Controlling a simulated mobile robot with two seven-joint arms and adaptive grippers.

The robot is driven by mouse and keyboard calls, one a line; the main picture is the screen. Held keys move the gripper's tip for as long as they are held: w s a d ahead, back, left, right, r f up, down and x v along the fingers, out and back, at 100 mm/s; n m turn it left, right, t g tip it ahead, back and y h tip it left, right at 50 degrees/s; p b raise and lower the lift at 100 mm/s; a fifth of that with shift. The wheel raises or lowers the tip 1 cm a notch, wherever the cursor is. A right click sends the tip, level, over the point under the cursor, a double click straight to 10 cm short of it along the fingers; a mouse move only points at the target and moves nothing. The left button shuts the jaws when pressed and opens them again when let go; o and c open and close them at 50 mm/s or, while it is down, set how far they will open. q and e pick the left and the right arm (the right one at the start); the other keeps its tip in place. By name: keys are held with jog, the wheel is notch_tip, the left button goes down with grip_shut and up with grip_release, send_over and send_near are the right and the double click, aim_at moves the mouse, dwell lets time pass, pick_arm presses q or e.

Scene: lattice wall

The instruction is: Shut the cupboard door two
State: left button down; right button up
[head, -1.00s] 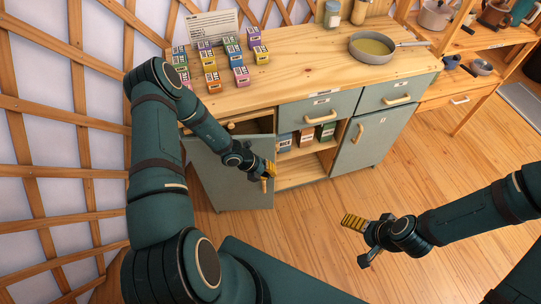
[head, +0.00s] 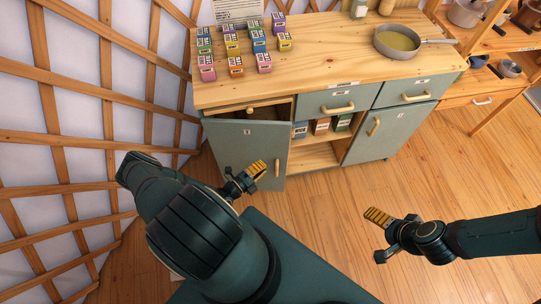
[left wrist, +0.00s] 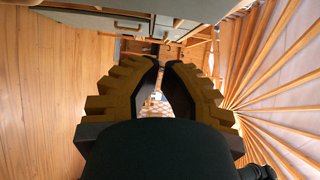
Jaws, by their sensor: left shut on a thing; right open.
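The left cupboard door (head: 240,150), grey-green with a small label I cannot read clearly, stands ajar, a dark gap showing above it. Its wooden upright handle (head: 277,168) is near its free edge. My left gripper (head: 262,169) is at this handle, yellow fingers shut on it, though the exact contact is hard to see. In the left wrist view the fingers (left wrist: 163,68) converge with a narrow gap, a grey panel above them. The right cupboard door (head: 392,132) is closed, its label unreadable here. My right gripper (head: 378,235) is open and empty over the floor, apart from the cupboard.
Several small coloured boxes (head: 231,45) and a pan (head: 396,42) stand on the worktop (head: 320,60). Open shelves (head: 318,158) with boxes lie between the doors. The lattice wall (head: 90,130) is close on the left. The wooden floor in front is clear.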

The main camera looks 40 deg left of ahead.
pick_arm(q)
send_near(286, 140)
jog(key=w+d, duration=0.2)
jog(key=d, duration=0.1)
jog(key=w, duration=0.1)
jog(key=w+a, duration=0.1)
jog(key=w, duration=0.1)
jog(key=shift+p, duration=0.35)
jog(key=shift+w+a, duration=0.45)
jog(key=shift+w, duration=0.1)
